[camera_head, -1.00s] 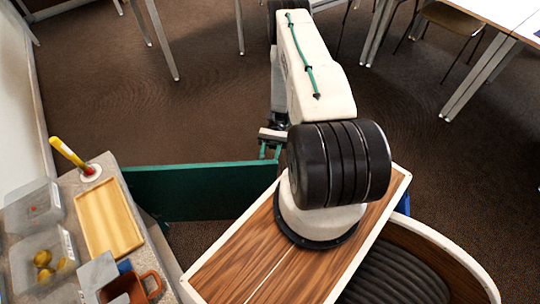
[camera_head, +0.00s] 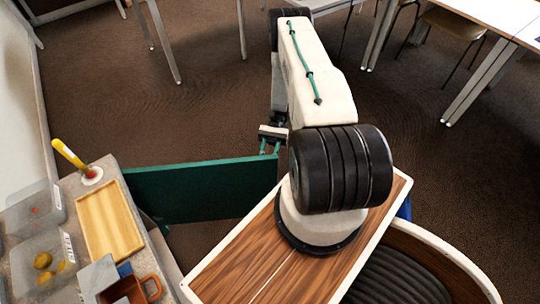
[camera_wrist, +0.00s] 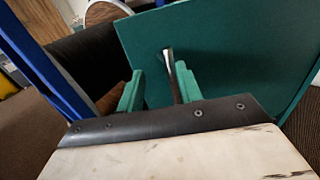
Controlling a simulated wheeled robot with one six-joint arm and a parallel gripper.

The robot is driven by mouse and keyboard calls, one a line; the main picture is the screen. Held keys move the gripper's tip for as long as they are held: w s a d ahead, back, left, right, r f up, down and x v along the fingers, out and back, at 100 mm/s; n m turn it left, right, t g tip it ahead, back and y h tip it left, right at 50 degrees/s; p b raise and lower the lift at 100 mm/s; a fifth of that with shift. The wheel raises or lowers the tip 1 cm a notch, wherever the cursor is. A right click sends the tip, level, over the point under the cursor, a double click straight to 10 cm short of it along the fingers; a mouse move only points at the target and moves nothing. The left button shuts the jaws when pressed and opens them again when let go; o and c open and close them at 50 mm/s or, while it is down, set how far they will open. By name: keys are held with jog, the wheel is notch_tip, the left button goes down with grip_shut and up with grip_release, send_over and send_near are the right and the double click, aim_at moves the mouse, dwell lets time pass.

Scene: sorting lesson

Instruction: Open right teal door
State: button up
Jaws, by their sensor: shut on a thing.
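The teal door (camera_head: 195,193) stands swung out from the counter unit, its free end reaching toward my arm. In the wrist view the door panel (camera_wrist: 240,55) fills the upper right, with a slim metal handle (camera_wrist: 168,56) on its face. My gripper (camera_wrist: 158,80) has its two green fingers on either side of the handle and is shut on it. In the head view my gripper (camera_head: 271,146) shows at the door's free end, partly hidden by my arm; the handle is not clear there.
The grey counter (camera_head: 80,190) at left holds a wooden tray (camera_head: 108,220), clear bins (camera_head: 42,258), a brown mug (camera_head: 130,289) and a yellow-handled tool (camera_head: 68,153). Brown carpet (camera_head: 200,110) beyond the door is free. Table legs and chairs stand farther back.

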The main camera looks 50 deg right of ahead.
jog(key=w+d, duration=0.1)
jog(key=w, duration=0.1)
jog(key=w+d, duration=0.2)
dwell(0.5)
jog(key=shift+w+a, duration=0.1)
